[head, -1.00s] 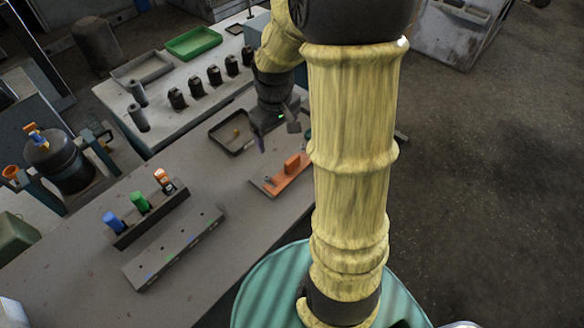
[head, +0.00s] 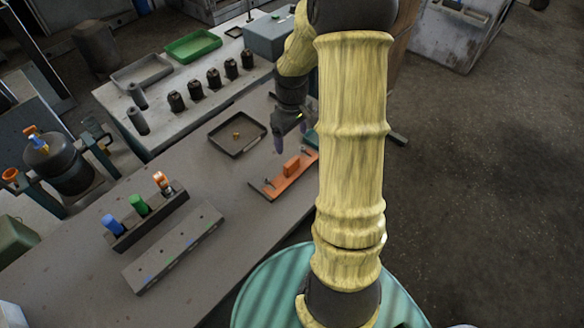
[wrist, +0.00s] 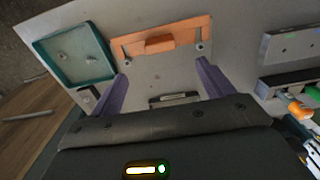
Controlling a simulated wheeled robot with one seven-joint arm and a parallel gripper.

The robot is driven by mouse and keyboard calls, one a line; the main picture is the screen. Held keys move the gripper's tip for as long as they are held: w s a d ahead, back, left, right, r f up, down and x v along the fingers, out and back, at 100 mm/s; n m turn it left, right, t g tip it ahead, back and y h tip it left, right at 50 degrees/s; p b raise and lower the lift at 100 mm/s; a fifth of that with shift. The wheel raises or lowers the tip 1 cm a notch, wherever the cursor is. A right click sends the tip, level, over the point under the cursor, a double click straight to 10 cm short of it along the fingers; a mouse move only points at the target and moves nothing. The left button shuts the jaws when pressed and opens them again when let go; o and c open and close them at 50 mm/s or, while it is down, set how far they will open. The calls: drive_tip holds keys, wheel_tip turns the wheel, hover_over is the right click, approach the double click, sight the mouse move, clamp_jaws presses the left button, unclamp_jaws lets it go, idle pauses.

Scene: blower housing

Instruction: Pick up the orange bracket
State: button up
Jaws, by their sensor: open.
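The orange bracket (head: 291,172) lies on the grey table near its right edge, with a raised block in its middle. In the wrist view the bracket (wrist: 162,40) lies beyond the fingertips, with a bolt or peg near each end. My gripper (head: 290,140) is above the table, just behind the bracket in the head view. The fingers do not appear to touch the bracket.
A dark tray (head: 212,137) with a small part stands left of my gripper. A teal tray (wrist: 84,77) holding small bolts is beside the bracket. A rack (head: 125,239) with blue, green and orange-topped items and a long grey bar (head: 140,280) stand nearer. The table between is clear.

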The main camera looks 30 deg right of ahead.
sight(292, 161)
wheel_tip(292, 161, down, 7)
drive_tip(key=shift+f+p, duration=0.1)
drive_tip(key=shift+p, duration=0.45)
drive_tip(key=shift+f+p, duration=1)
drive_tip(key=shift+f, duration=1.55)
drive_tip(key=c, duration=1.2)
drive_tip(key=shift+c, duration=0.2)
drive_tip(key=shift+r, duration=0.1)
